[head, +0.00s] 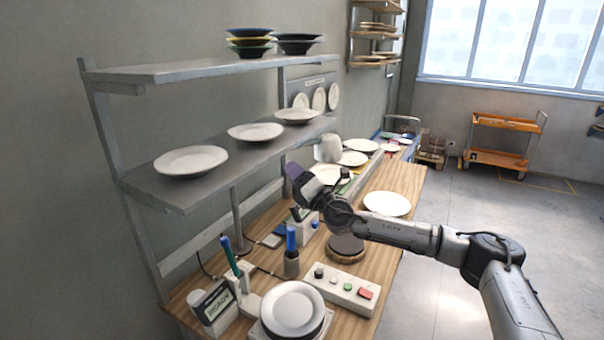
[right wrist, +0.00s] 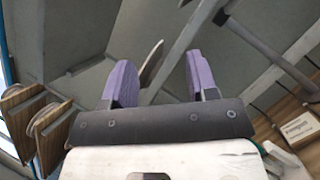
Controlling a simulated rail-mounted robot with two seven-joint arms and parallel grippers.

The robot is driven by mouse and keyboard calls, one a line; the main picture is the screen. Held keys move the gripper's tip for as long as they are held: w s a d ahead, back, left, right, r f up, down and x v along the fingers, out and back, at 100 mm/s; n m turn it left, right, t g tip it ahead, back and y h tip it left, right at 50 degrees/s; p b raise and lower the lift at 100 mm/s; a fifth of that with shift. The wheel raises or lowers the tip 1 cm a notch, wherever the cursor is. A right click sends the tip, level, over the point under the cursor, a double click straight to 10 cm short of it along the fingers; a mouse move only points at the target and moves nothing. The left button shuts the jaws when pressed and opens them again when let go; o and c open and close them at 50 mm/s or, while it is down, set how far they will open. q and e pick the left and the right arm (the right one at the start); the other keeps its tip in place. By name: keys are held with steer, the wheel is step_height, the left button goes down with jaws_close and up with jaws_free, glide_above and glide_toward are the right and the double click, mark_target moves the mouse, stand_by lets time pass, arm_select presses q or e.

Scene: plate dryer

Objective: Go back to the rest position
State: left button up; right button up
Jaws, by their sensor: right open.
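My right arm reaches in from the right over the wooden workbench (head: 402,185) in the head view. My right gripper (head: 292,176), with purple fingers, is raised above the bench beside the metal wall shelf. In the right wrist view the right gripper (right wrist: 155,82) has its two purple fingers apart. A thin rounded edge (right wrist: 151,62) shows between them, seemingly beyond the fingertips; I cannot tell what it belongs to. Nothing is visibly held. My left gripper is not in view.
White plates stand on the middle shelf (head: 185,196); dark and coloured bowls (head: 250,42) are on the top shelf. A white plate (head: 387,204) lies on the bench, and another (head: 293,309) at the front. A button box (head: 341,290) is beside it. The floor at right is open.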

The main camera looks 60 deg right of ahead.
steer(key=shift+d, duration=0.1)
stand_by(0.7)
steer(key=s+r+m+g+h, duration=0.1)
steer(key=s+m+g+h, duration=0.4)
steer(key=m+h, duration=0.6)
steer(key=s+a+f+m+g+y, duration=0.2)
steer(key=s+a+f+y, duration=0.15)
steer(key=a+f, duration=0.5)
steer(key=s+a+f+m+g+y, duration=0.2)
steer(key=s+a+f+g+y, duration=0.15)
steer(key=a+f, duration=0.5)
steer(key=s+a+f+m+g+y, duration=0.2)
steer(key=a+f+y, duration=0.2)
steer(key=a+f, duration=0.5)
steer(key=s+a+f+m+g+y, duration=0.1)
steer(key=s+a+f+g+y, duration=0.1)
steer(key=s+a+f, duration=0.35)
steer(key=s+a+f+m+g+y, duration=0.1)
steer(key=s+a+f+g, duration=0.1)
steer(key=s+f, duration=0.5)
steer(key=s+a+f+m+g+y, duration=0.15)
steer(key=s+a+f, duration=0.25)
steer(key=s, duration=0.4)
step_height(320, 180, up, 25)
steer(key=p, duration=2.5)
